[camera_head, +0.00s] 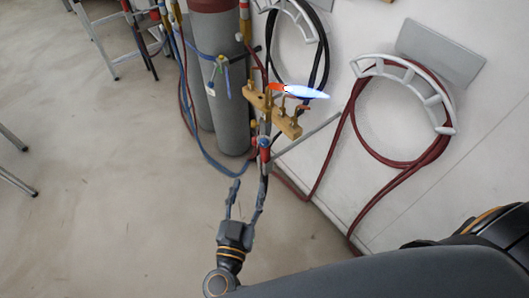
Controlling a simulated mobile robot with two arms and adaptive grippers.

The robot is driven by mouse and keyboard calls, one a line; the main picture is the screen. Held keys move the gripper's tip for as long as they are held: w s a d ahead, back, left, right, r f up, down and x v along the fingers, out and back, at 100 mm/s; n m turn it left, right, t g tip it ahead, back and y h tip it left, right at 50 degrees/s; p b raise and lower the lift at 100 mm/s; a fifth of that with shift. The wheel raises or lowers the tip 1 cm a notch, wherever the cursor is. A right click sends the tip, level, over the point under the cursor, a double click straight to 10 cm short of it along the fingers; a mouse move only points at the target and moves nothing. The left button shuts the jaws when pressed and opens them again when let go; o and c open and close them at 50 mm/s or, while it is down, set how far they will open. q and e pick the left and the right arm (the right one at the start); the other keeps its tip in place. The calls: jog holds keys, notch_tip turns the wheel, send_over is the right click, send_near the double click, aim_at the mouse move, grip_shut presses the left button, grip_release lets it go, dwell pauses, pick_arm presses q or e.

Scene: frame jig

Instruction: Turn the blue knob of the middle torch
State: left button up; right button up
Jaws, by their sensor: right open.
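A torch with a red part and a blue knob (265,142) stands below a brass fitting (288,124) near the centre. A blue-white flame (305,92) burns at the top of it. Another torch with a blue knob (220,58) hangs in front of the grey cylinder, to the left. I cannot tell for sure which torch is the middle one. My right gripper (250,184) is open, with its fingers pointing up the picture, just below the red and blue torch. A hose runs down from the torch near its right finger; contact is unclear. My left gripper is out of view.
Grey gas cylinders (232,110) stand behind the torches. A dark red hose (375,150) hangs from a white wall rack (400,75) at the right, and a black hose (322,60) hangs further back. Stool legs show at the left. The floor (110,200) at left is clear.

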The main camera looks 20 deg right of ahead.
aim_at(263, 145)
jog(key=p+x, duration=0.1)
jog(key=x, duration=0.3)
jog(key=p+x, duration=0.1)
jog(key=x, duration=0.7)
jog(key=shift+w+d+f+p, duration=0.1)
jog(key=shift+d+f+p, duration=0.05)
jog(key=shift+d+p, duration=0.3)
jog(key=shift+w+d+f, duration=0.1)
jog(key=shift+w+d, duration=0.35)
jog(key=shift+w, duration=0.15)
jog(key=shift+c, duration=0.2)
